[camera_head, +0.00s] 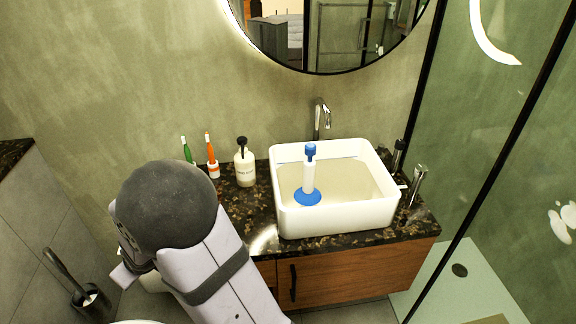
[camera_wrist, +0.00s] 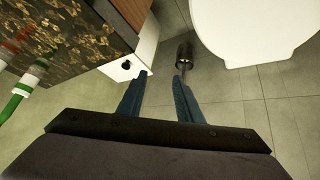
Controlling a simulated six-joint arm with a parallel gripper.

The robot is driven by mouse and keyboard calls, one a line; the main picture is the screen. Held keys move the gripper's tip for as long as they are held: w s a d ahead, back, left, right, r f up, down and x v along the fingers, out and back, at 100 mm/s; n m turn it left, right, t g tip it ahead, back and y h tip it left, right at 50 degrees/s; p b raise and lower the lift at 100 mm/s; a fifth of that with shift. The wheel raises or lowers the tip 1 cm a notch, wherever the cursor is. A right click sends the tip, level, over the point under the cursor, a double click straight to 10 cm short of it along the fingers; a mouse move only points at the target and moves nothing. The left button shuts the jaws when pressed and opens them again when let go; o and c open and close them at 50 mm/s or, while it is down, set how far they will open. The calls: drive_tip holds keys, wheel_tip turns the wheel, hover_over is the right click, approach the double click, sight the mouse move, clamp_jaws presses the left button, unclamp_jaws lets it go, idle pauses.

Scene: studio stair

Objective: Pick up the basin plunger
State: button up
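The basin plunger (camera_head: 309,176) stands upright inside the white basin (camera_head: 340,220) in the head view. It has a blue cup, a white handle and a blue knob on top. The plunger does not show in the wrist view. My gripper (camera_wrist: 161,76) shows in the wrist view with its two dark blue fingers apart and nothing between them. It points down toward the floor beside the counter, away from the plunger. In the head view my arm hides the gripper.
A toilet (camera_wrist: 250,30) and a brush holder (camera_wrist: 184,58) stand on the floor.

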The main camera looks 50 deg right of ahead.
sight(309, 160)
drive_tip(key=w+d+r+m+t+h+p, duration=0.35)
drive_tip(key=d+r, duration=0.35)
drive_tip(key=d, duration=0.5)
drive_tip(key=s+d+r+m+h, duration=0.2)
drive_tip(key=s+d+m+h, duration=0.3)
drive_tip(key=d, duration=0.6)
drive_tip(key=s+d+r+m+g+h, duration=0.2)
drive_tip(key=s+d+h, duration=0.1)
drive_tip(key=s+d, duration=0.3)
drive_tip(key=s+d+r+m+g+h, duration=0.2)
drive_tip(key=s+d+m+h, duration=0.1)
drive_tip(key=s+d, duration=0.3)
drive_tip(key=s+d+r+m+g+h, duration=0.2)
drive_tip(key=s+d+r+m+h, duration=0.1)
drive_tip(key=s+d, duration=0.3)
drive_tip(key=shift+s+d+m+g, duration=0.15)
drive_tip(key=shift+s+m+g, duration=0.15)
drive_tip(key=shift+s, duration=0.65)
drive_tip(key=shift+p+x, duration=0.35)
drive_tip(key=shift+x, duration=1.75)
drive_tip(key=shift+f, duration=0.1)
clamp_jaws()
